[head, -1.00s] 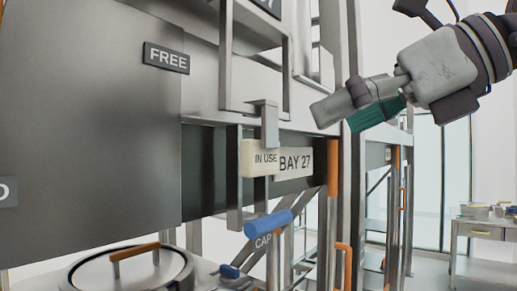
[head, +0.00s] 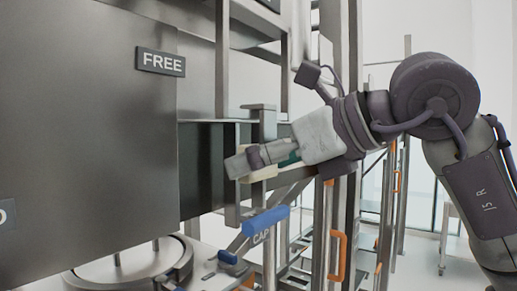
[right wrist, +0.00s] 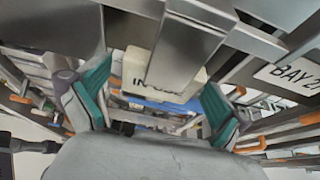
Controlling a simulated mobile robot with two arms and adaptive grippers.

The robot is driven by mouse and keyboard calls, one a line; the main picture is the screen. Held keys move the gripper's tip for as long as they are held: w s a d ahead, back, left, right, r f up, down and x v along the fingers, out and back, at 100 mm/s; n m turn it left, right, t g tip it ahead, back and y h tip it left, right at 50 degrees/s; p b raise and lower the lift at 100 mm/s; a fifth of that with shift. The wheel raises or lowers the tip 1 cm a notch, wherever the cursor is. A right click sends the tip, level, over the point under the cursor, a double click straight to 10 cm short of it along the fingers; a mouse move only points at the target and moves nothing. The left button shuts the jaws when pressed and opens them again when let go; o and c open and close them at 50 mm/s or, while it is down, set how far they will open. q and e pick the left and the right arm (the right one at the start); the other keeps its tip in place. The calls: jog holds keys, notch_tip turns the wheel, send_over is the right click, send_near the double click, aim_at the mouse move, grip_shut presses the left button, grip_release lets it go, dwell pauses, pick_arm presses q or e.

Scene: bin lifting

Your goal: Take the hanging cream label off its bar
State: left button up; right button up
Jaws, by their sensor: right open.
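The cream label (right wrist: 145,70) hangs from a metal bar. The right wrist view shows its "IN USE" lettering, partly covered by a metal upright in front. In the head view only a cream strip (head: 262,175) shows below my right gripper, which hides the rest. My right gripper (right wrist: 155,98) is open, its teal-padded fingers on either side of the label, with gaps visible to both. In the head view my right gripper (head: 240,164) reaches in from the right, level with the label. My left gripper is in neither view.
A "BAY 27" plate (right wrist: 292,74) is right of the label. A big grey panel with a "FREE" sign (head: 160,61) stands at left. Below are a blue "CAP" handle (head: 265,221) and a round lid (head: 130,268). Metal uprights and orange handles (head: 337,256) crowd the right.

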jog(key=shift+s+d, duration=0.15)
jog(key=shift+c, duration=1.2)
jog(key=c, duration=0.8)
jog(key=shift+c, duration=0.2)
jog(key=shift+r, duration=0.1)
jog(key=shift+r+b, duration=0.4)
jog(key=shift+r, duration=0.15)
jog(key=s+d+r+b, duration=0.1)
jog(key=s+d+b, duration=0.4)
jog(key=s+d, duration=0.5)
jog(key=d, duration=0.4)
jog(key=shift+s+d, duration=0.2)
jog(key=shift+s, duration=0.05)
jog(key=shift+d, duration=0.1)
